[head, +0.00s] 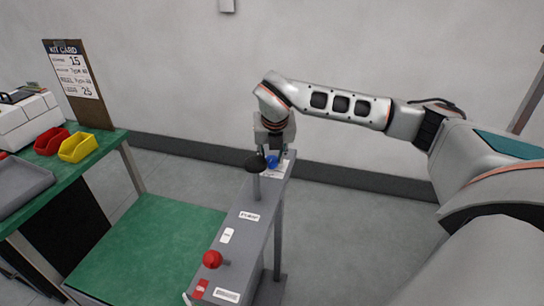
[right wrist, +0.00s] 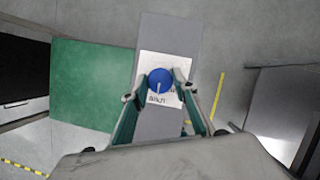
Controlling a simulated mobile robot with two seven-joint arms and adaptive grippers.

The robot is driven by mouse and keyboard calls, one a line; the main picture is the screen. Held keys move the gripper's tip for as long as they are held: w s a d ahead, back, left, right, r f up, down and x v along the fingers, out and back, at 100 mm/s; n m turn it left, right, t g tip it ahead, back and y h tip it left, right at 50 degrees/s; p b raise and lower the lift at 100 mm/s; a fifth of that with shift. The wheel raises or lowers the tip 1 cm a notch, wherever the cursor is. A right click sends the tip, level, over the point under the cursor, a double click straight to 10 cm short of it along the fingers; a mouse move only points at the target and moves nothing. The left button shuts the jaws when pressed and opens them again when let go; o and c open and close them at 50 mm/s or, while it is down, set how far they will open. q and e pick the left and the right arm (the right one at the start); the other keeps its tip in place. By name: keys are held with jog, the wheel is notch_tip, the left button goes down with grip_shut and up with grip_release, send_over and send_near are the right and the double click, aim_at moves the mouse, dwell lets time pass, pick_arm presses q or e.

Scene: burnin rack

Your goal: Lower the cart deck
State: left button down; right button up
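The cart's green deck (head: 155,245) is at the lower left of the head view; it also shows at the left of the right wrist view (right wrist: 92,85). A grey panel (head: 243,228) runs beside it, with a blue ball knob (head: 271,161) at its far end, a black knob (head: 256,163) on a post and a red ball lever (head: 212,259) nearer. My right gripper (head: 273,153) points down at the blue knob. In the right wrist view the blue knob (right wrist: 160,80) sits between the open fingertips; I cannot tell whether they touch it. My left gripper is out of view.
A green-topped bench (head: 103,147) at the left holds a grey tray (head: 22,186), a red bin (head: 51,141), a yellow bin (head: 78,147) and a kit card board (head: 77,80). A wall stands behind. Floor right of the panel is clear.

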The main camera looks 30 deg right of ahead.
jog(key=shift+o, duration=1.3)
jog(key=v, duration=1.2)
jog(key=shift+f, duration=0.1)
